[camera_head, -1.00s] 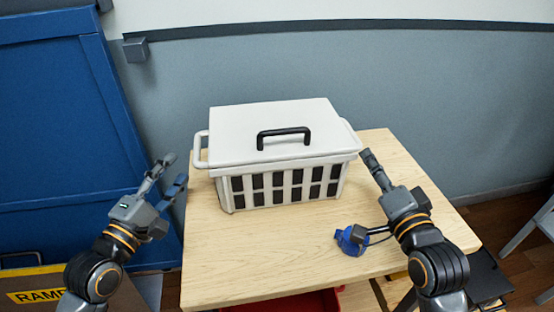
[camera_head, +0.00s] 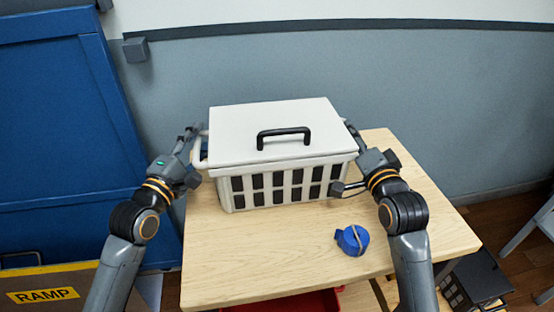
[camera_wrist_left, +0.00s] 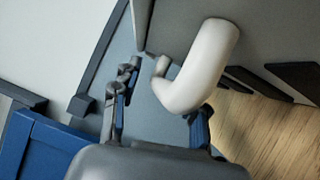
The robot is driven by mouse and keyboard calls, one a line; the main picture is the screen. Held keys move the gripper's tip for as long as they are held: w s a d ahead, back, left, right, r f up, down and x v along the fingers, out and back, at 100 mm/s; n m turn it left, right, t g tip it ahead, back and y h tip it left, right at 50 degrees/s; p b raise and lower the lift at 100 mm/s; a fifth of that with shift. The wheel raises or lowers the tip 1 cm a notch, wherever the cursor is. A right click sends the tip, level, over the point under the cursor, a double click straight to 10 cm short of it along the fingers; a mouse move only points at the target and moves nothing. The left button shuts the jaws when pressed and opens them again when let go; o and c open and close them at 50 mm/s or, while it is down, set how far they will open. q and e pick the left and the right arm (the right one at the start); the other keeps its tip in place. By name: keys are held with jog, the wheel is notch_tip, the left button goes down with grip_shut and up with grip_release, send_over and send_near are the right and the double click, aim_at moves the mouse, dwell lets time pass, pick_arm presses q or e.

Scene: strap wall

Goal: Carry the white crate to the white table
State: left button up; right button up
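The white crate (camera_head: 230,185) with dark slots stands upright on a light wooden table (camera_head: 270,255), its white lid (camera_head: 235,125) closed. Its left handle (camera_wrist_left: 205,65) fills the middle of the left wrist view. My left gripper (camera_head: 192,152) is at the crate's left end; in the left wrist view its fingers (camera_wrist_left: 163,98) are spread on either side of the handle. My right gripper (camera_head: 347,158) is at the crate's right end, its fingers apart, one at the back and one by the front corner. The right handle is mostly hidden. I see no white table.
A blue strapped roll (camera_head: 352,240) lies on the wooden table in front of the crate. A red bin (camera_head: 295,302) is below the table's front edge. A blue panel (camera_head: 60,140) stands at left, above a ramp sign (camera_head: 45,295). A grey wall (camera_head: 430,110) is behind.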

pick_arm(q)
grip_shut()
pick_arm(e)
grip_shut()
pick_arm(q)
jog(key=shift+r, duration=0.2)
pick_arm(e)
jog(key=shift+r, duration=0.15)
